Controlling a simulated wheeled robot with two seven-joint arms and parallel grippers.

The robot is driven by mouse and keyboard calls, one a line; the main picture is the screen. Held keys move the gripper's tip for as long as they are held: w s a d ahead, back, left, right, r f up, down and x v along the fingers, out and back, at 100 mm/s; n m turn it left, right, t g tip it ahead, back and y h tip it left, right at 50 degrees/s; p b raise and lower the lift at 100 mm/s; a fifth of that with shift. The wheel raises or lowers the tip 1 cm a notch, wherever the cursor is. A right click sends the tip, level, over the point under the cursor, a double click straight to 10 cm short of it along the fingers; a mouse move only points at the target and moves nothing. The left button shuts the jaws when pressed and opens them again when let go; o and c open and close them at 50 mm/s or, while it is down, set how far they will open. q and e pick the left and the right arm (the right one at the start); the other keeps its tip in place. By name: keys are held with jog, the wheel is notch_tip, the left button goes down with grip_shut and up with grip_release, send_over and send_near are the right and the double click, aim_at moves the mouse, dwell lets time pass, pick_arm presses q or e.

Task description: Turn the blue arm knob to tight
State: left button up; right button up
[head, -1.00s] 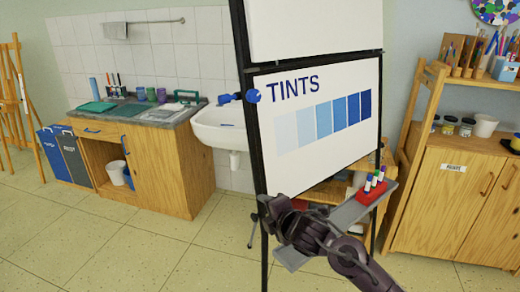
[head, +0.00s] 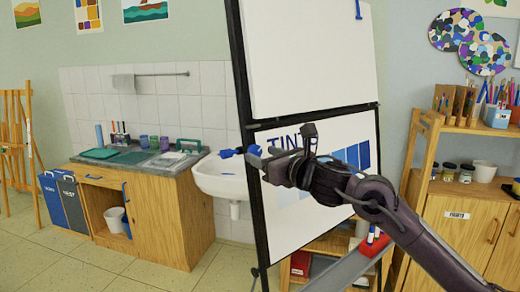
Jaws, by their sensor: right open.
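The blue arm knob (head: 254,150) is on the left black post of the flip chart stand (head: 241,85), at the level of the lower board's top edge. A blue part with a lobed end sticks out from it to the left, in front of the sink. My right gripper (head: 284,152) is just right of the knob, in front of the lower board, pointing left. It is open and holds nothing I can see; whether it touches the knob I cannot tell. It covers part of the "TINTS" heading and the colour bars. My left gripper is out of view.
A white sink (head: 222,178) and a wooden counter (head: 165,220) stand behind on the left. The stand's lower tray (head: 340,270) carries a red marker holder, partly behind my right arm. A wooden shelf (head: 424,150) is at right. The floor at lower left is clear.

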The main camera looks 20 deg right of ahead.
aim_at(255, 152)
jog(key=shift+x, duration=1.15)
jog(key=c, duration=1)
jog(key=shift+o, duration=0.2)
